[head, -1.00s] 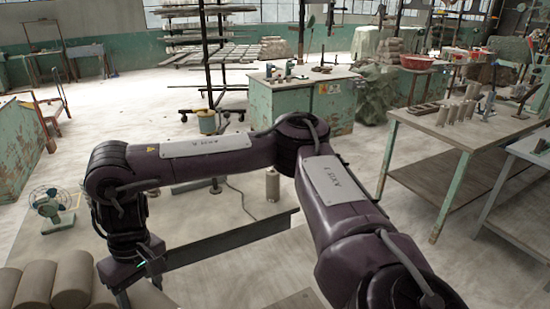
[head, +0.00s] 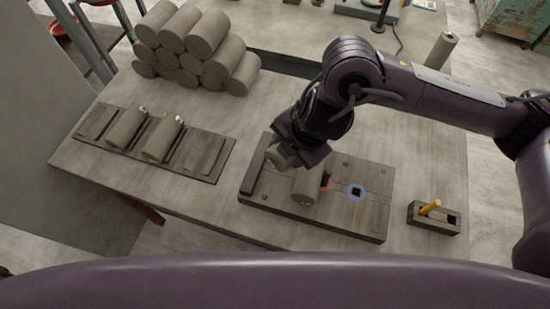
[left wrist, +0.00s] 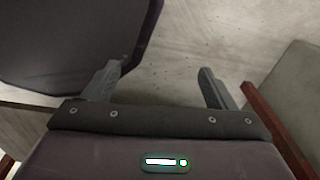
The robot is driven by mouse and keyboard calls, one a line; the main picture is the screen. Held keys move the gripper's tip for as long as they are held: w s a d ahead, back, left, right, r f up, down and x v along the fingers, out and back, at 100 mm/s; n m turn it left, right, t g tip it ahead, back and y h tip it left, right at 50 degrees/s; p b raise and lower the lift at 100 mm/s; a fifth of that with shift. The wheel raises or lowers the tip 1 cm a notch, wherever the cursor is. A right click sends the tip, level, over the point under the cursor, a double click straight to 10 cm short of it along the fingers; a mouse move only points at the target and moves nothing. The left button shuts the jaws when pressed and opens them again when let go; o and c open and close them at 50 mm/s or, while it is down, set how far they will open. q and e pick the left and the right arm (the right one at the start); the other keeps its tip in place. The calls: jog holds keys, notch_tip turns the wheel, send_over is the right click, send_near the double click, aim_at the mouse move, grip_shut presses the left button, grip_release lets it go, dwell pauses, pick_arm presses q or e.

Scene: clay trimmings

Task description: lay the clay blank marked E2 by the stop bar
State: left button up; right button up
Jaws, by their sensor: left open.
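Grey-brown clay blanks show in the head view; no E2 marking is legible. One blank (head: 305,187) lies on a wooden board, just in front of my right gripper (head: 287,157). A second round clay piece (head: 277,157) shows at that gripper's left side; I cannot tell whether the jaws hold it. A dark raised bar (head: 253,168), which looks like the stop bar, runs along the board's left edge, apart from the nearer blank. The right fingers are mostly hidden. My left gripper (left wrist: 160,78) shows in the left wrist view, open and empty.
A slotted rack (head: 205,160) holds two blanks. A blank stack (head: 190,50) stands behind it. A block with a yellow peg (head: 431,207) sits right. The table (head: 245,110) is clear between.

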aim_at(274, 166)
jog(key=a+n, duration=0.1)
jog(key=n, duration=0.1)
jog(key=s+a+n+y, duration=0.1)
jog(key=a+f+n+g+y+b, duration=0.1)
jog(key=n, duration=0.1)
jog(key=shift+s+f+n, duration=0.1)
jog(key=shift+s+n, duration=0.15)
jog(key=shift+n, duration=0.05)
jog(key=shift+f+b, duration=1.6)
jog(key=shift+f, duration=0.15)
pick_arm(q)
notch_tip(274, 166, down, 6)
jog(key=b, duration=0.2)
jog(key=shift+d+f, duration=0.25)
jog(key=shift+d, duration=0.2)
pick_arm(e)
jog(key=shift+f, duration=1.1)
pick_arm(q)
jog(key=shift+f+b, duration=0.35)
pick_arm(e)
jog(key=shift+f, duration=0.5)
jog(key=o, duration=1.3)
jog(key=shift+o, duration=0.9)
jog(key=shift+s+f, duration=0.1)
jog(key=shift+f, duration=0.05)
jog(key=shift+d, duration=0.1)
